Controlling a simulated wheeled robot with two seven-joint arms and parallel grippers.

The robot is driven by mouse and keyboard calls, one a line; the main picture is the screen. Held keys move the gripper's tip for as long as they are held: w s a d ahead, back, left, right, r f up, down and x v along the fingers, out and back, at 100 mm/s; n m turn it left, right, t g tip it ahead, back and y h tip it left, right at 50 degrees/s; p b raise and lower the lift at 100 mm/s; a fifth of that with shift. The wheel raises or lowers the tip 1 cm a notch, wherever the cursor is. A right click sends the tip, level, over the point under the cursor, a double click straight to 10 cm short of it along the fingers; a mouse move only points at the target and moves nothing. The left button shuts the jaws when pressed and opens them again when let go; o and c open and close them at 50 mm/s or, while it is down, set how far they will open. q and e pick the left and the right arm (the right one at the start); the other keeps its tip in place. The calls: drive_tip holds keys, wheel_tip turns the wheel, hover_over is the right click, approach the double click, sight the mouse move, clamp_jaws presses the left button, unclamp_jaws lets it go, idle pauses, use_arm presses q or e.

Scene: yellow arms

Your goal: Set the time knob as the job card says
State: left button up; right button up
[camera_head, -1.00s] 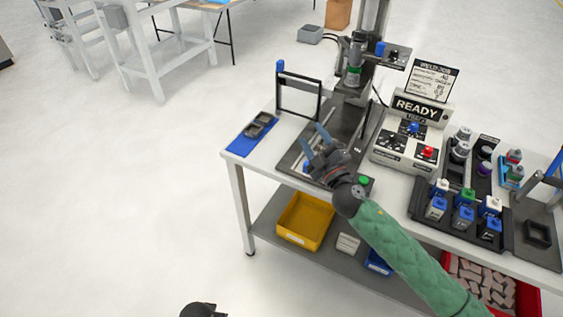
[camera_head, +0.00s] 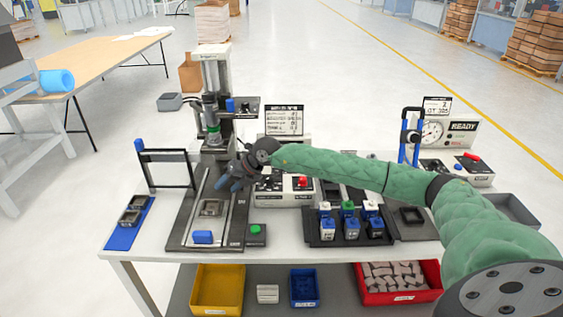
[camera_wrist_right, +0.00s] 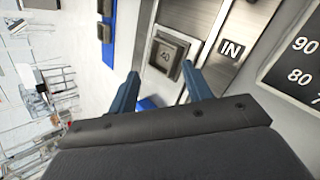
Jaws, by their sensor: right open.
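The control box (camera_head: 285,192) stands mid-table, partly covered by my right arm; a red knob (camera_head: 303,181) shows on it, and its display is hidden. The job card (camera_head: 284,120) stands upright behind it; its writing is too small to read. My right gripper (camera_head: 235,178) is open and empty, left of the box above the press bed. In the right wrist view its blue fingers (camera_wrist_right: 161,88) spread before a grey block. A dark panel (camera_wrist_right: 293,68) with numbers 90 and 80 shows at the right edge there. I cannot tell which knob sets time. My left gripper is out of view.
The press column (camera_head: 215,95) rises behind my gripper, with a black frame (camera_head: 166,169) at left. A second station with a gauge (camera_head: 432,132) is further right.

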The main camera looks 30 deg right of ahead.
drive_tip(key=d+h, duration=0.1)
drive_tip(key=d, duration=0.2)
drive_tip(key=w+d+r+h, duration=0.1)
drive_tip(key=d, duration=0.3)
drive_tip(key=w+d+h, duration=0.1)
drive_tip(key=d, duration=0.3)
drive_tip(key=shift+w+r+m+h, duration=0.15)
drive_tip(key=shift+r+m+h, duration=0.05)
drive_tip(key=shift+m+h, duration=0.2)
drive_tip(key=d+r+m+h, duration=0.1)
drive_tip(key=d+r+h, duration=0.3)
drive_tip(key=d, duration=0.9)
use_arm(q)
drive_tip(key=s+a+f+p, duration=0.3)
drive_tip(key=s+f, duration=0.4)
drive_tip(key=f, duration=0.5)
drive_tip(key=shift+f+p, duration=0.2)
drive_tip(key=shift+p, duration=0.1)
use_arm(e)
drive_tip(key=shift+g, duration=0.5)
drive_tip(key=shift+d+x, duration=0.1)
drive_tip(key=shift+x, duration=2)
drive_tip(key=shift+d+x, duration=0.15)
drive_tip(key=shift+x, duration=1.95)
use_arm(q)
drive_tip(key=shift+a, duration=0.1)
use_arm(e)
drive_tip(key=shift+w, duration=0.15)
drive_tip(key=c, duration=1)
